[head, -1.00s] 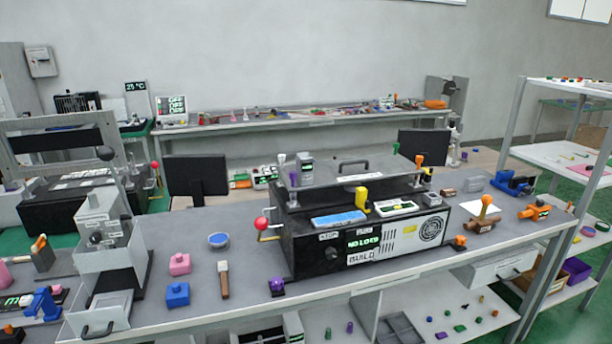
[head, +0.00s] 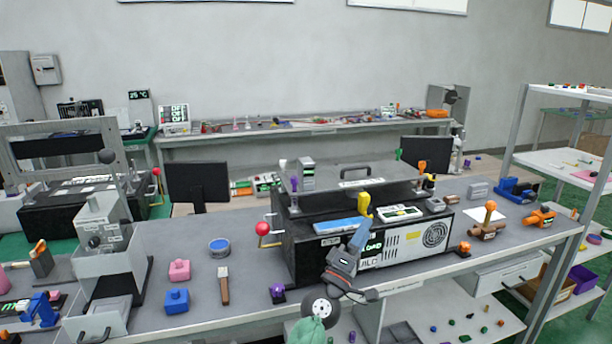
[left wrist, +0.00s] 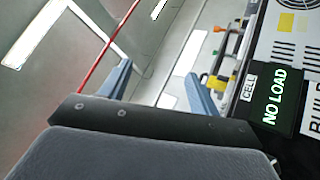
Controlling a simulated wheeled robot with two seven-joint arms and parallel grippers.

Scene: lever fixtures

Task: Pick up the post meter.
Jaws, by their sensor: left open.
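I cannot tell for sure which item is the post meter. A white meter with a green display (head: 401,213) lies at the box's front top edge. My left gripper (head: 359,236) is in front of the box's front face, near the yellow handle (head: 364,204), and partly covers the box's display. In the left wrist view its two blue-grey fingers (left wrist: 162,90) are apart with nothing held between them. My right gripper is not in view.
A purple knob (head: 277,293) stands at the front edge. Pink (head: 179,270) and blue blocks (head: 176,299) stand left.

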